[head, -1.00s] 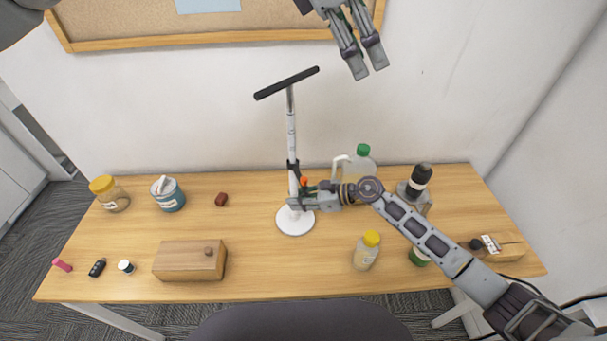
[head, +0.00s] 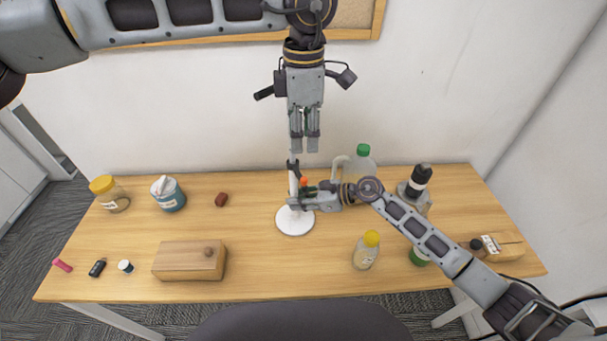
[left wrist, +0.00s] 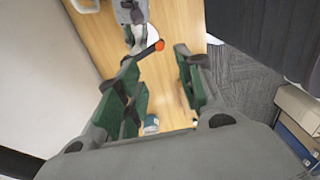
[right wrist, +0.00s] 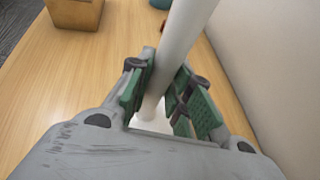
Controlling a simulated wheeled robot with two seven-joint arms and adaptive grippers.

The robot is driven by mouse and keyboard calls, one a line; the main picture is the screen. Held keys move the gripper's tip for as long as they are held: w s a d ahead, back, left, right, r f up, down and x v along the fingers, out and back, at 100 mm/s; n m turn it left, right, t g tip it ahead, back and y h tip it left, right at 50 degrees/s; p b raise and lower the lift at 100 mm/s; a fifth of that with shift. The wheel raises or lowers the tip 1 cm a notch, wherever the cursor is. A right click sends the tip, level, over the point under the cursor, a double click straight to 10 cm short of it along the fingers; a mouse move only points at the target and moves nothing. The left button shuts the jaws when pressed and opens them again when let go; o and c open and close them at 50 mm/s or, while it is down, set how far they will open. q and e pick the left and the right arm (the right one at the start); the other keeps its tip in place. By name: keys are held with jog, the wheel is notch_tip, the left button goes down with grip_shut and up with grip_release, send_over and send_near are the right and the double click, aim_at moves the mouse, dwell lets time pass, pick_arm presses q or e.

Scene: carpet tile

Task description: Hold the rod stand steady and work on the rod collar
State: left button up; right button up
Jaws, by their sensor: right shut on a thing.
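The rod stand has a round white base (head: 295,224) on the table and an upright white rod (right wrist: 175,50). The end of its black crossbar (head: 264,93) shows behind my left arm. The dark rod collar (head: 293,169) is low on the rod, with an orange-tipped knob (head: 304,181); the orange tip also shows in the left wrist view (left wrist: 159,45). My right gripper (head: 296,203) is shut on the rod below the collar. My left gripper (head: 305,148) points down just above the collar, fingers apart, with nothing between them. It hides much of the upper rod.
A green-capped jug (head: 363,165) stands close to the right of the stand. A yellow-capped bottle (head: 366,251) and a black-topped object (head: 419,180) are further right. A wooden box (head: 190,261), a blue tub (head: 168,194) and a jar (head: 109,194) are left. Table (head: 255,270) near the base is clear.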

aim_at(303, 178)
pick_arm(q)
jog(key=shift+f, duration=6)
grip_shut()
